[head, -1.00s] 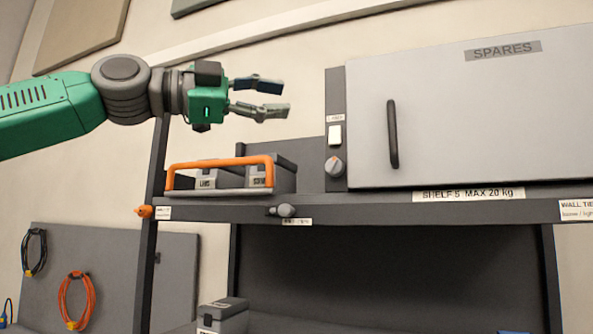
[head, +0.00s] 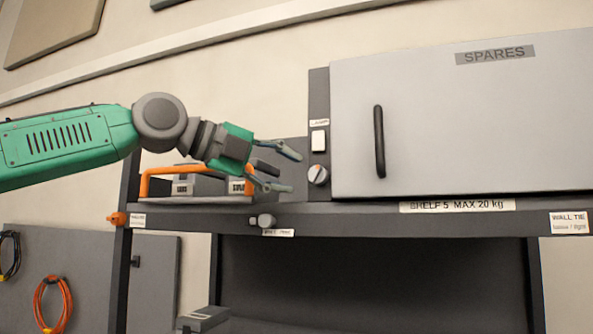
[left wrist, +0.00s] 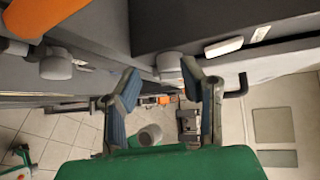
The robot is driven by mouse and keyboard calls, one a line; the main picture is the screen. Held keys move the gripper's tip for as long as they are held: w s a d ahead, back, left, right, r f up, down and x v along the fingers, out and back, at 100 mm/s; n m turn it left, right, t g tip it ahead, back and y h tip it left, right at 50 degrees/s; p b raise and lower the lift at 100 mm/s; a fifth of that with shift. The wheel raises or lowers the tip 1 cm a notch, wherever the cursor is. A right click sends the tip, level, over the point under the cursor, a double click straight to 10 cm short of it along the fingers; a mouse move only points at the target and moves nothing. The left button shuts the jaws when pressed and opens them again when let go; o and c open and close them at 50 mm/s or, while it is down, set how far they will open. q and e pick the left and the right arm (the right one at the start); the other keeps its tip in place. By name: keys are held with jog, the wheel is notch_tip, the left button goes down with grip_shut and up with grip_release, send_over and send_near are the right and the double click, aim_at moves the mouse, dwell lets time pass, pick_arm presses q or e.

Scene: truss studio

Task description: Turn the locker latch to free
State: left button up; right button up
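The locker latch is a round grey knob (head: 318,175) with an orange mark, on the dark panel just left of the grey locker door (head: 450,125). My left gripper (head: 284,170) is open and empty, its fingertips pointing at the knob from the left with a small gap. In the left wrist view a round grey knob (left wrist: 170,65), which looks like the latch, lies between and beyond the open fingers (left wrist: 162,80). The latch's mark cannot be read there. My right gripper is in neither view.
A white switch (head: 318,141) sits just above the latch. The locker has a black bar handle (head: 379,141). An orange-handled tray (head: 195,200) with grey boxes stands behind and below my left gripper. Another grey knob (head: 266,221) juts from the shelf edge (head: 350,216).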

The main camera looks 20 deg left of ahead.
aim_at(311, 174)
pick_arm(q)
jog(key=d, duration=0.2)
jog(key=w+d, duration=0.1)
jog(key=d, duration=0.2)
jog(key=shift+d, duration=0.2)
jog(key=shift+w+a+f, duration=0.1)
jog(key=shift+a, duration=0.1)
jog(key=shift+w+a, duration=0.1)
jog(key=shift+a, duration=0.2)
jog(key=c, duration=0.3)
jog(key=shift+a+f, duration=0.1)
jog(key=shift+a, duration=0.15)
grip_shut()
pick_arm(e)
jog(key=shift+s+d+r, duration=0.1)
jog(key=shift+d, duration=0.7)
pick_arm(q)
jog(key=shift+d, duration=0.1)
